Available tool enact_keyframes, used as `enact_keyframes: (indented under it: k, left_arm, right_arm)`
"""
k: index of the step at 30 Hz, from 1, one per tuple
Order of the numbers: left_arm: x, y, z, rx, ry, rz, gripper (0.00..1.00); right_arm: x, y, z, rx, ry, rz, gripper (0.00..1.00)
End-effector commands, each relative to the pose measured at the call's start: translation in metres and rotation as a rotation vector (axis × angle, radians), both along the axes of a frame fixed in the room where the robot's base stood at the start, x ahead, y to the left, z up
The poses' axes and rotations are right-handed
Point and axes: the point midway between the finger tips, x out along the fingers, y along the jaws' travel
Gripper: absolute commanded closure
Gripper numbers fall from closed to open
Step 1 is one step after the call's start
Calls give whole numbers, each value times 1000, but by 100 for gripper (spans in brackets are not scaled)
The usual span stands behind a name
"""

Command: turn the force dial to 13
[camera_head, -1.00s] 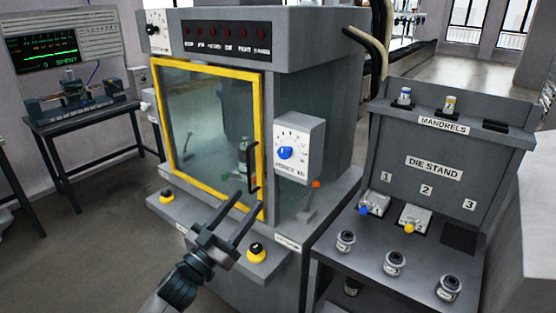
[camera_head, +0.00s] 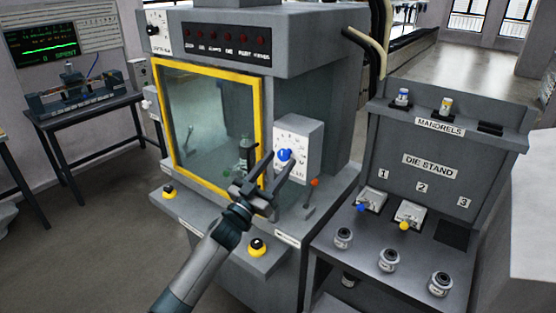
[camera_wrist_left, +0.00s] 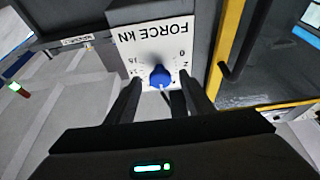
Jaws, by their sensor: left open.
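The force dial is a blue knob (camera_head: 285,155) on a white, scaled plate (camera_head: 308,138) on the right side of the press front. My left gripper (camera_head: 278,163) is open and empty, its fingers pointing up at the dial. In the left wrist view the blue knob (camera_wrist_left: 160,76) appears between the two finger ends, under an upside-down "FORCE KN" label (camera_wrist_left: 155,32). I cannot tell whether the fingers touch it. The pointer's exact reading is too small to tell. My right gripper is not in view.
The yellow-framed door (camera_head: 210,68) stands shut left of the dial. An orange-tipped lever (camera_head: 314,184) stands below the dial, and a yellow-based black button (camera_head: 257,246) sits on the front ledge. The die stand (camera_head: 430,140) is at the right.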

Motion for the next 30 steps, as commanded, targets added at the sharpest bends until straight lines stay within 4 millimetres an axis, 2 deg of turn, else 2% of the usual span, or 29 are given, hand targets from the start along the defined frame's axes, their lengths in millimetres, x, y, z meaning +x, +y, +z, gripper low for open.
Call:
enact_keyframes:
  k: [11, 12, 17, 30]
  left_arm:
    - [4, -3, 2, 1, -1, -1, 52]
    - [4, -3, 2, 1, -1, 0, 54]
    - [4, -3, 2, 1, -1, 0, 93]
    - [4, -2, 1, 40, -28, 0, 93]
  right_arm:
    - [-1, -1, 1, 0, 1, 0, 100]
    - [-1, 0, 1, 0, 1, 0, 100]
    - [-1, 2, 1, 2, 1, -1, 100]
    - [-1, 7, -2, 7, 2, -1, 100]
